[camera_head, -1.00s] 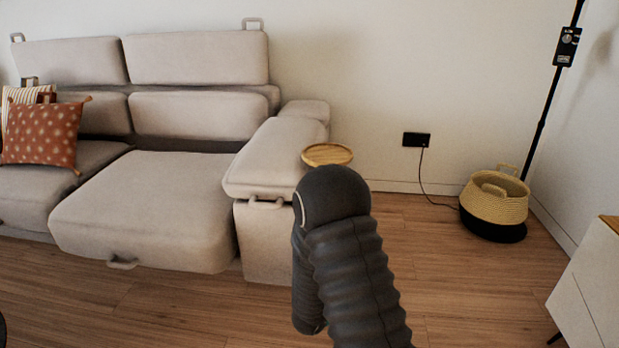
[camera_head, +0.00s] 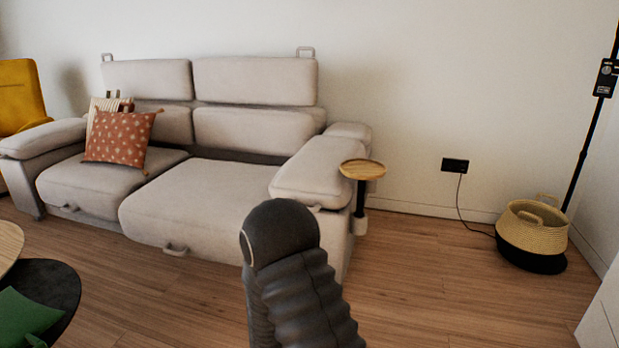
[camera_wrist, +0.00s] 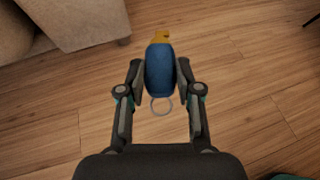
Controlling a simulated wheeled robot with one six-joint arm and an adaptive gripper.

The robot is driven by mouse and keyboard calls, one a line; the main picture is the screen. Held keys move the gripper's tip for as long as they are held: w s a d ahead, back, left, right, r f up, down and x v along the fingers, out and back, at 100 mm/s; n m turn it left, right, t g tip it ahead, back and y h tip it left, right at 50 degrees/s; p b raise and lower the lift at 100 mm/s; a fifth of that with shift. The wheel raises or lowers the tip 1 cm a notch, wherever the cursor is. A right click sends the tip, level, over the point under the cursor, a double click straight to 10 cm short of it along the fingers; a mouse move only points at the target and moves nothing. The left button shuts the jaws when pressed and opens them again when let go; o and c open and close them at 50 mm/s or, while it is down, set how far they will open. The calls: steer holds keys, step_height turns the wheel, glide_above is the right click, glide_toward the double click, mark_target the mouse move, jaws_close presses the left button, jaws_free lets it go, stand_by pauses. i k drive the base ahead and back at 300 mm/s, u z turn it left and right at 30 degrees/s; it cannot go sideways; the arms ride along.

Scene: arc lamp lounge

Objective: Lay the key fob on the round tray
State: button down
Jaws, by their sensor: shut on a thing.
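The key fob (camera_wrist: 159,70) is blue with a yellow piece at its far end and a metal ring at its near end. My gripper (camera_wrist: 160,80) is shut on it in the wrist view, one finger on each side, above the wooden floor. The round tray (camera_head: 362,169) is light wood with a raised rim, on a dark post beside the sofa's right arm in the head view. No object shows on it. In the head view my arm hides the gripper and fob; the tray is beyond my arm, to its right.
A beige sofa (camera_head: 200,205) with cushions stands along the back wall. A woven basket (camera_head: 532,228) and a black lamp pole (camera_head: 586,145) are at right. Dark and light round tables (camera_head: 58,290) are at lower left. Floor between my arm and the basket is clear.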

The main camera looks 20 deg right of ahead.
mark_target(362, 168)
steer(key=u, duration=0.6)
steer(key=i, duration=1)
steer(key=z, duration=2)
